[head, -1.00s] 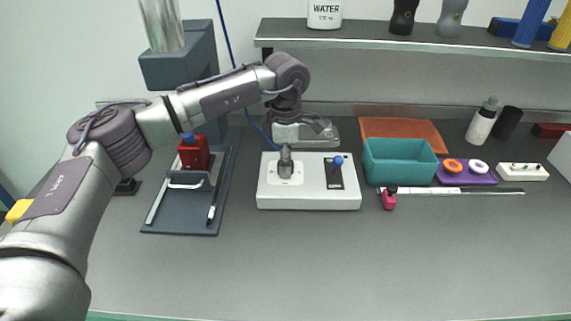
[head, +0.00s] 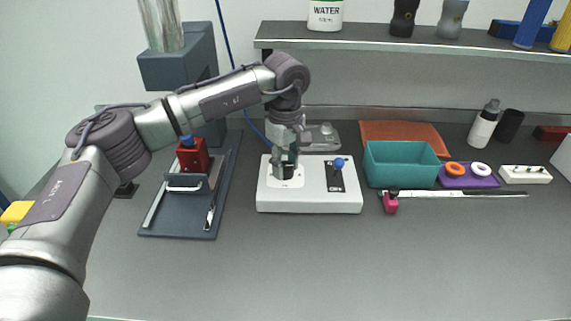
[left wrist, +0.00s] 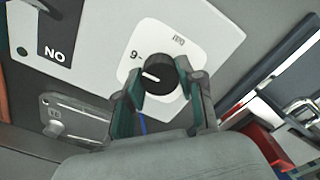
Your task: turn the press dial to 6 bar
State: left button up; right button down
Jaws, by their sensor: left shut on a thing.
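The press dial (left wrist: 163,75) is a round black knob with a white pointer line, on a white plate marked "bar" in the left wrist view. The pointer faces left in that view, a little off the "9" mark; other marks are hidden behind the fingers. The plate is on the left part of the white press box (head: 314,201). My left gripper (head: 286,170) points down over the plate and is shut on the dial, with one finger on each side, as the left wrist view (left wrist: 160,88) also shows. My right gripper is not in view.
A blue-knobbed lever (head: 338,162) stands on the box's right part. A dark stand with a red block (head: 193,157) is to the left. A teal bin (head: 403,165) and a purple tray (head: 470,182) are to the right. The front of the bench is clear.

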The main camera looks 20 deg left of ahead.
aim_at(286, 165)
pick_arm(q)
jog(key=shift+r+m, duration=0.15)
jog(key=shift+m, duration=0.15)
jog(key=o, duration=1.1)
jog(key=shift+o, duration=0.2)
notch_tip(286, 165, up, 12)
